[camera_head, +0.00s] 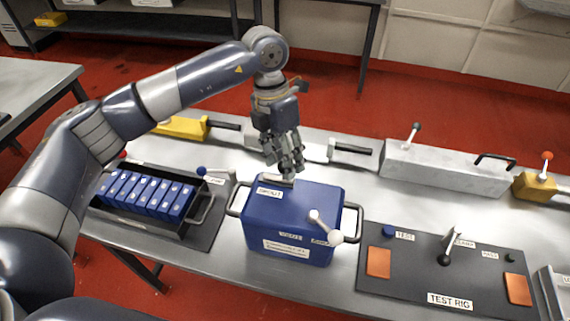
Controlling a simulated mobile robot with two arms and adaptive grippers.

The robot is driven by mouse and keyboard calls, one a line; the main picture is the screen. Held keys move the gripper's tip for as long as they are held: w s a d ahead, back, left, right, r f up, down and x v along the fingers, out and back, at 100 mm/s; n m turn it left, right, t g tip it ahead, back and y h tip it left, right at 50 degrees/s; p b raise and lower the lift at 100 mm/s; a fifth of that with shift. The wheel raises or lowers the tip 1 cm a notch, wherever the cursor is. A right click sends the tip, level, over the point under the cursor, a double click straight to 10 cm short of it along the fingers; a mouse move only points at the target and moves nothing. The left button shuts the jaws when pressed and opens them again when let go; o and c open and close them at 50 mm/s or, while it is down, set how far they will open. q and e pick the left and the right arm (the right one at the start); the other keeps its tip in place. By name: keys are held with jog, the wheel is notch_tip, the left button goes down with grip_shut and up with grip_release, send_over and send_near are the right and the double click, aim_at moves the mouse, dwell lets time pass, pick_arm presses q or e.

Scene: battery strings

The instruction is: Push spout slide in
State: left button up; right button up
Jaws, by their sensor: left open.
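A blue box (316,205) with side handles stands on the metal table, with a label reading SPOUT on its top left. A small grey piece, seemingly the spout slide (279,181), sits at the top back edge beside that label. My left gripper (285,173) is right above this piece, pointing down and open. I cannot tell whether its fingers touch the piece, as they partly cover it. A white-knobbed lever (325,226) stands at the front right of the box. My right gripper is not in view.
A black tray (140,222) of blue batteries stands left of the box. A dark test rig panel (400,286) with orange pads and a lever lies to the right. A long grey case (440,168) and yellow tools (182,127) stand behind along the table.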

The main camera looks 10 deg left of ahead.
pick_arm(q)
notch_tip(320, 180, up, 9)
jog(key=w+a, duration=0.1)
jog(key=shift+a+r, duration=0.15)
jog(key=shift+r, duration=0.05)
jog(key=shift+f, duration=0.15)
dwell(0.3)
